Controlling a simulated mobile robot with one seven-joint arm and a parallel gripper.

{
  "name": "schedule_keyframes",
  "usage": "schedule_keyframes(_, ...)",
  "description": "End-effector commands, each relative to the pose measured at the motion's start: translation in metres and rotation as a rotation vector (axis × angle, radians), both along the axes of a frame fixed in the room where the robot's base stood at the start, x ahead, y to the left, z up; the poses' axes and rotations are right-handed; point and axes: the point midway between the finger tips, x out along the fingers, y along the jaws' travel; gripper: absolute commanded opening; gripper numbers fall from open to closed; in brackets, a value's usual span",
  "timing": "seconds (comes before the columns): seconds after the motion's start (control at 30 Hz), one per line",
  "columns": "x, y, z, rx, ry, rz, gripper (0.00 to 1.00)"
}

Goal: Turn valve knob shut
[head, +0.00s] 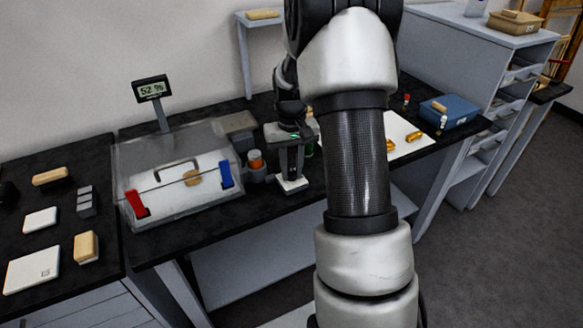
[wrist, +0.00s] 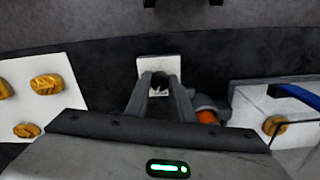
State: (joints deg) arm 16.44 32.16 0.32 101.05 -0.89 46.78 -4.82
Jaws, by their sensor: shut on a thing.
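My gripper (head: 289,174) points down over a small white base (head: 292,185) on the black bench, right of the clear box. In the wrist view my gripper (wrist: 160,84) has its two grey fingers closed around a small dark piece (wrist: 159,79) above the white base (wrist: 158,62). The piece looks like the valve knob, mostly hidden by the fingers. How far it is turned cannot be told.
The clear box (head: 150,160) has a red latch (head: 136,203), a blue latch (head: 226,175) and a gilt fragment (head: 192,178) inside. A display (head: 151,89) behind it reads 52%. An orange-topped container (head: 255,160) stands close left of my gripper. Gilt pieces lie on a white sheet (head: 400,130) at right.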

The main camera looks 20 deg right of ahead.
Motion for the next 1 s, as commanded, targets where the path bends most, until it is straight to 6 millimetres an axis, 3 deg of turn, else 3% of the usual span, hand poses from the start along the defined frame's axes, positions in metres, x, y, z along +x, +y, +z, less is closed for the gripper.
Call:
schedule_keyframes(0.5,0.0004,-0.0008,0.0012,-0.001,-0.002,0.336,0.0)
schedule_keyframes(1.0,0.0005,-0.0011,0.0009,-0.001,-0.003,0.397,0.0)
